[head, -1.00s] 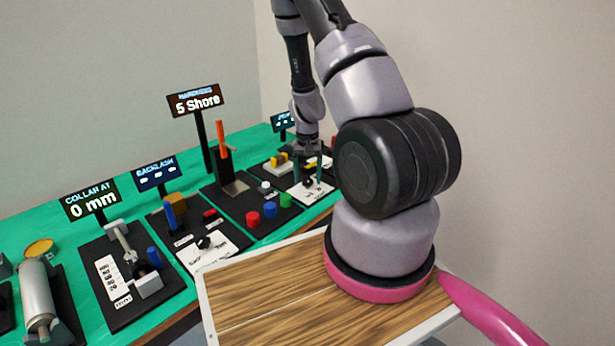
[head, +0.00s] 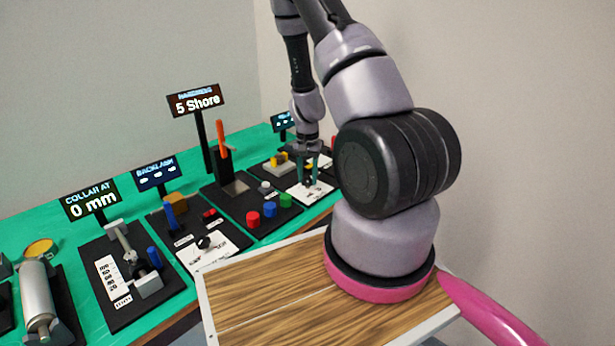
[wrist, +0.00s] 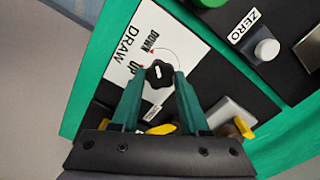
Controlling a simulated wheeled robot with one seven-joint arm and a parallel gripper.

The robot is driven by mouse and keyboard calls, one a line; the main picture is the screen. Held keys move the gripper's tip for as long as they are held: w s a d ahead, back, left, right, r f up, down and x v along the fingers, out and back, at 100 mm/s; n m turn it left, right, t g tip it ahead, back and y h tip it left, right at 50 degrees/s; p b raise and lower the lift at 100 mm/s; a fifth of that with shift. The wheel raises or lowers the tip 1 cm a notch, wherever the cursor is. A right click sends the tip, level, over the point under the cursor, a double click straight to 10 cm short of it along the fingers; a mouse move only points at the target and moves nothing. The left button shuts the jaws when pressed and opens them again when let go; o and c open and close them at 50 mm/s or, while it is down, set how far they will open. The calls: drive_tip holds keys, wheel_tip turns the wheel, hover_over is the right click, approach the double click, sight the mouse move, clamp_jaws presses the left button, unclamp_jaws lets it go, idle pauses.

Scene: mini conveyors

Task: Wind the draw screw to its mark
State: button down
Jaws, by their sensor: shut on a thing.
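The draw screw's black knob (wrist: 160,75) stands on a white plate (wrist: 140,42) lettered DRAW, UP and DOWN, with a pale pointer mark on top of the knob. My gripper (wrist: 163,82) is shut on the knob, with one green finger on each side of it. In the head view my gripper (head: 309,178) points down at the white plate, and the knob is too small there to tell its angle. Yellow parts (wrist: 160,129) of the station show between and beside the fingers, partly hidden by the gripper. A small display (head: 283,121) behind the station is unreadable.
A ZERO button (wrist: 266,50) and a green button (head: 286,200) are on the neighbouring station. A post with an orange lever (head: 221,138) and the 5 Shore display (head: 197,101) rise to the left. More stations line the green bench.

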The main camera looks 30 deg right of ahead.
sight(307, 180)
drive_tip(key=m, duration=0.5)
drive_tip(key=shift+m, duration=0.3)
idle(0.4)
drive_tip(key=shift+c, duration=2)
unclamp_jaws()
wheel_tip(307, 180, up, 11)
drive_tip(key=shift+f, duration=0.1)
